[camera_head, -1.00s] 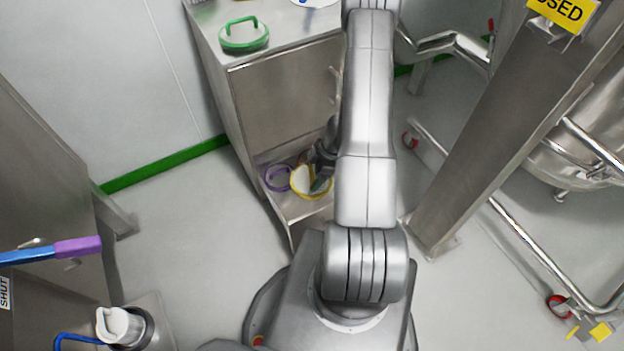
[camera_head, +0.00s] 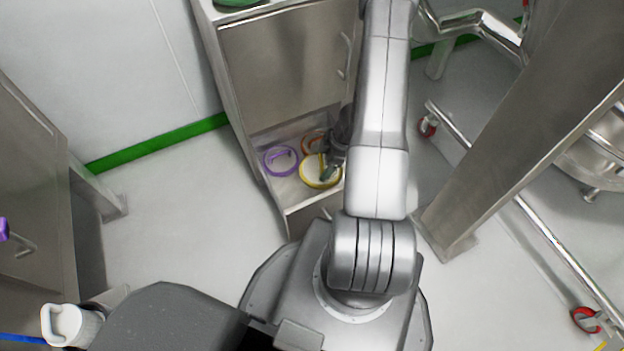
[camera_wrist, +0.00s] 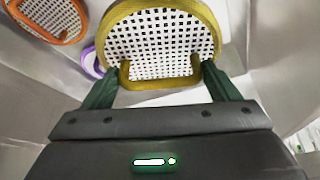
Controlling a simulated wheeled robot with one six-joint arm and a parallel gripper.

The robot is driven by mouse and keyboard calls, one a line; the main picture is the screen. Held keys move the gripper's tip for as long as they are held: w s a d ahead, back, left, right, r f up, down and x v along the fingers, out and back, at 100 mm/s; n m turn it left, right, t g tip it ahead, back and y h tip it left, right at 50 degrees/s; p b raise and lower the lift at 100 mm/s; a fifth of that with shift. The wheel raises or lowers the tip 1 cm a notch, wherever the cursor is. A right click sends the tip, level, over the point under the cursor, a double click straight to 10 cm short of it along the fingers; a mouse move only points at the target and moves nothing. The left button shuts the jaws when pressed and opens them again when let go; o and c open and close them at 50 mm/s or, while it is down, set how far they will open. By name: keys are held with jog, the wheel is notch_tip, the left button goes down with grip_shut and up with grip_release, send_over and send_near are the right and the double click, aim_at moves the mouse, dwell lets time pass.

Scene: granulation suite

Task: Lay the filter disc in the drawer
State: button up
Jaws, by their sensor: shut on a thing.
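The yellow-rimmed filter disc (camera_head: 320,184) has a white perforated face; its mesh and yellow handle show in the wrist view (camera_wrist: 160,40). My gripper (camera_wrist: 162,78) has its green fingers on both sides of the handle and is shut on it. In the head view my gripper (camera_head: 327,172) is over the open drawer (camera_head: 307,208), at its right side, partly hidden by my arm. The disc is within the drawer's outline. I cannot tell whether it touches the drawer floor.
A purple-rimmed disc (camera_head: 281,175) lies in the drawer to the left, and an orange-rimmed disc (camera_head: 306,142) behind; the orange one also shows in the wrist view (camera_wrist: 70,38). The cabinet (camera_head: 285,70) rises behind the drawer. A metal post (camera_head: 520,125) stands to the right.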

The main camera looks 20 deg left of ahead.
notch_tip(320, 180, down, 12)
jog(key=b, duration=0.7)
jog(key=shift+r, duration=0.15)
jog(key=o, duration=0.9)
jog(key=p+v, duration=0.8)
jog(key=v, duration=0.4)
jog(key=shift+a+r, duration=0.1)
